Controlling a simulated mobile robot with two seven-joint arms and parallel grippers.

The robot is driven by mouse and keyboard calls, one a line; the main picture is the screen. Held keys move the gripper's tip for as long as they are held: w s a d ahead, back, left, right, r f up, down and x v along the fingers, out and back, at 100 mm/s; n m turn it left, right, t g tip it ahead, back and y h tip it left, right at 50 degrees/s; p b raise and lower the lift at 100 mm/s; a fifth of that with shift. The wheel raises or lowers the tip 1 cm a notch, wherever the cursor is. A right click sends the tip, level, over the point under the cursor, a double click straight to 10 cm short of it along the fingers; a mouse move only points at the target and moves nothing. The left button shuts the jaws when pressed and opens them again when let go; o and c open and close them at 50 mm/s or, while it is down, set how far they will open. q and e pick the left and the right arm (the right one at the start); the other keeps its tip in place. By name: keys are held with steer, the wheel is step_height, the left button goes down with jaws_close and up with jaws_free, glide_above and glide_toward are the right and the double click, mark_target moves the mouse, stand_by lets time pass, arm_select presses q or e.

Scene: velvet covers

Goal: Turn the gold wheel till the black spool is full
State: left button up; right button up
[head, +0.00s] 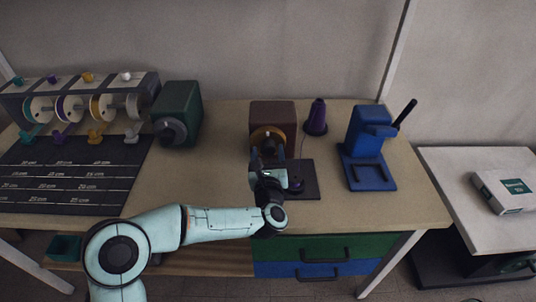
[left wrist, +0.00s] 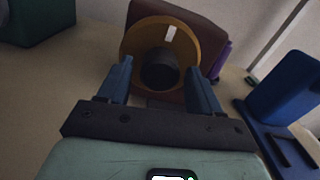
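The gold wheel (head: 262,136) is on the front of a brown winding machine (head: 273,114), and it shows large in the left wrist view (left wrist: 132,42). A black knob (left wrist: 159,69) sticks out from the wheel, below a pale mark. My left gripper (head: 267,154) is in front of the wheel, its blue fingers open on either side of the knob; a gap shows on both sides. A small dark spool, purplish on top (head: 297,185), stands on a dark base plate (head: 309,179), partly behind my gripper. How full it is cannot be told. My right gripper is out of view.
A purple thread cone (head: 316,119) stands right of the machine. A green machine (head: 180,106) with a dark knob is left, a blue press (head: 366,150) right. A thread rack (head: 78,97) and dark ruled mat (head: 65,175) fill the far left. Table is clear between mat and gripper.

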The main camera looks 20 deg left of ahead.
arm_select(q)
steer(key=c, duration=0.8)
steer(key=shift+o, duration=0.2)
